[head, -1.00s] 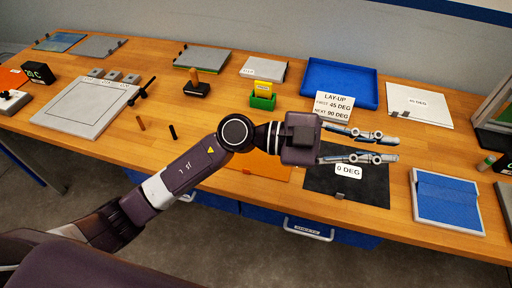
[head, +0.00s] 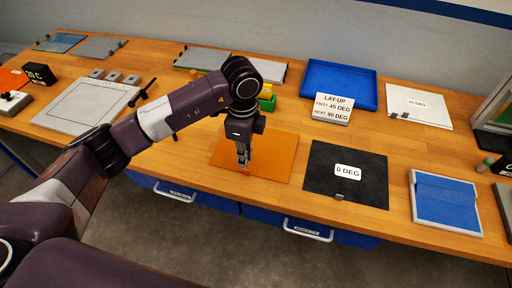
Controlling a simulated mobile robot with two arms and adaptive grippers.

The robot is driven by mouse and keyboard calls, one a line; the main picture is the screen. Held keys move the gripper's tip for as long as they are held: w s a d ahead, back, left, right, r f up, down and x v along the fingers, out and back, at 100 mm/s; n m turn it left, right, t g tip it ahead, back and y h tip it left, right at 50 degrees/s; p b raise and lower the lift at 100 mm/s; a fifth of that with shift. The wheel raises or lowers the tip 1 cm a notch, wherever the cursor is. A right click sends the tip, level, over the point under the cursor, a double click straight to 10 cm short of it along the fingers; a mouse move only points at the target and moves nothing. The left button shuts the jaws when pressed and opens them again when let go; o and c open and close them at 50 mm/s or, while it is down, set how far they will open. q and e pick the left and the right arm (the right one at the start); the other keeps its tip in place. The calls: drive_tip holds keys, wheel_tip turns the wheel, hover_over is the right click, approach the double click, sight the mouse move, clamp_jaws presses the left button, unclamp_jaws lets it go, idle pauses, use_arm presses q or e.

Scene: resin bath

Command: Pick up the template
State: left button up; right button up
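An orange flat sheet (head: 275,157), which looks like the template, lies on the wooden table in front of me. My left gripper (head: 243,164) points straight down over the left part of this sheet, with its fingertips close to the surface. The fingers hide the spot below them, where a small tab showed earlier. The fingers are seen nearly edge-on, so I cannot tell whether they are apart or closed on anything. The sheet looks flat on the table. My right gripper is not in view.
A black sheet marked 0 DEG (head: 347,187) lies to the right, then a blue pad in a grey frame (head: 446,201). Behind are a blue tray (head: 340,84), a LAY-UP sign (head: 333,107) and a white 45 DEG sheet (head: 417,107). A grey plate (head: 85,105) lies left.

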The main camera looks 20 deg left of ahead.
sight(246, 170)
use_arm(q)
wheel_tip(246, 170, down, 4)
drive_tip(key=shift+s+d+f+p, duration=0.1)
drive_tip(key=shift+s+f+p, duration=0.1)
drive_tip(key=shift+p, duration=0.85)
drive_tip(key=shift+w+f, duration=0.1)
drive_tip(key=shift+f, duration=0.25)
drive_tip(key=shift+c, duration=0.5)
clamp_jaws()
